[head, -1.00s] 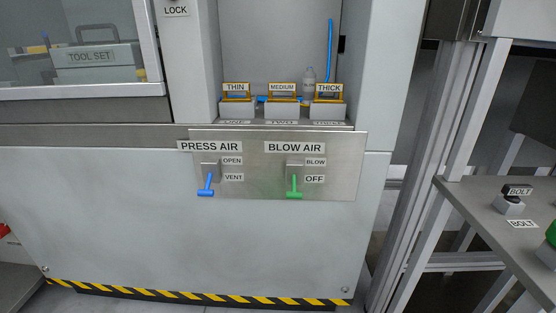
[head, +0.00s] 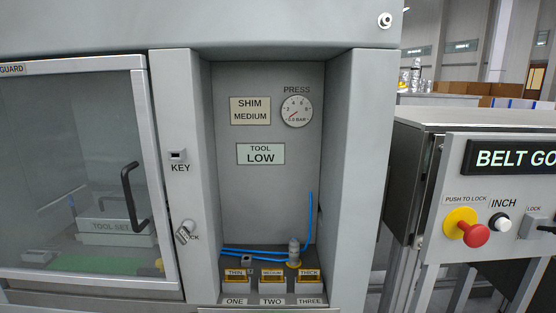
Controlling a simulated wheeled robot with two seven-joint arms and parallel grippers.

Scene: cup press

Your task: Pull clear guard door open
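The clear guard door (head: 75,150) is at the left of the head view. It has a light grey frame, a clear pane and a "GUARD" label at its top left. It looks shut against the machine front. Its black curved handle (head: 131,198) stands upright near the door's right edge. Through the pane a grey box marked "TOOL SET" (head: 112,226) and a green surface show. Neither of my grippers is in view.
Right of the door are a key switch (head: 177,155) and a padlock-like lock piece (head: 185,232). An open recess holds a pressure gauge (head: 297,110), labels, three shim blocks and blue hoses. A belt control box (head: 500,190) with a red button stands far right.

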